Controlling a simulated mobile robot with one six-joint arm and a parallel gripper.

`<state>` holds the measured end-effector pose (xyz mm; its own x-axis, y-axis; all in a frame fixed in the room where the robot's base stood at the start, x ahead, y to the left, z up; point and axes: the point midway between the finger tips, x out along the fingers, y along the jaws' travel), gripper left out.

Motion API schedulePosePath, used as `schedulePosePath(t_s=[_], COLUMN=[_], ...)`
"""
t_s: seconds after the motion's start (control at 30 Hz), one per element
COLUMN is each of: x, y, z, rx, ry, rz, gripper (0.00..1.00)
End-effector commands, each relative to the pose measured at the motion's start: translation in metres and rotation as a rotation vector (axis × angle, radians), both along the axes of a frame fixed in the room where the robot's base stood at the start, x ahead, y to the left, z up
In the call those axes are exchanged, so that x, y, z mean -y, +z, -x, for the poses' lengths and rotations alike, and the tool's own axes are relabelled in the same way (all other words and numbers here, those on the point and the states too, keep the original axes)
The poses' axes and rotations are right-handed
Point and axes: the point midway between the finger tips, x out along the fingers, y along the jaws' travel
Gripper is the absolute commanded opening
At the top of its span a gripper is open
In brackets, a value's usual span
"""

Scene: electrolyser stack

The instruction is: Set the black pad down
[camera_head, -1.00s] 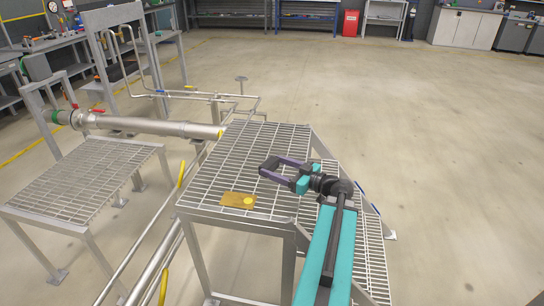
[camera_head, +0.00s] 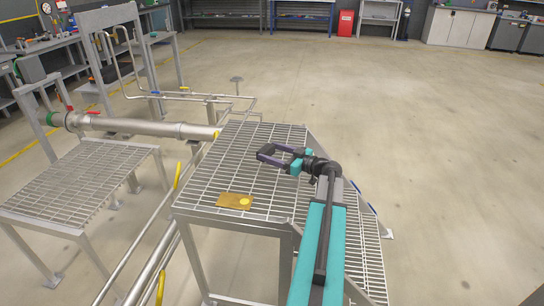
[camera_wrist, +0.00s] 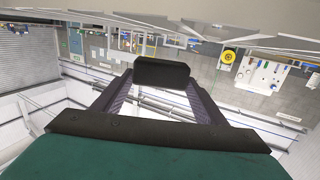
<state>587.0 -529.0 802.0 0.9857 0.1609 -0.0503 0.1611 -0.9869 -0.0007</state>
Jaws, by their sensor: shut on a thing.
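The black pad (camera_wrist: 162,73) shows in the wrist view as a dark rounded block between the tips of my two purple-grey fingers. My gripper (camera_head: 266,151) is shut on it and holds it over the far half of the grated platform (camera_head: 205,189) in the head view. In that view the pad is small and dark at the fingertips, hard to tell from them. I cannot tell how high it is above the grating.
A lower grated stand (camera_head: 85,180) and a grey pipe (camera_head: 150,127) are to the left. Much of the grating is bare. Open floor lies to the right.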

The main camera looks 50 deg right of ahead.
Motion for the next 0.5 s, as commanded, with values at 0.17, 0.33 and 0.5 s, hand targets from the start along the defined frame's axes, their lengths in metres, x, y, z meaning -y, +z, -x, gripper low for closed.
schedulePosePath(t_s=[0.17,0.33,0.5], x=[0.014,0.018,0.017], y=[-0.002,-0.002,-0.002], z=[-0.013,-0.017,-0.017], rx=[0.001,0.001,0.000], ry=[0.001,0.001,0.001], rz=[0.000,0.000,0.000], gripper=[0.44,0.44,0.44])
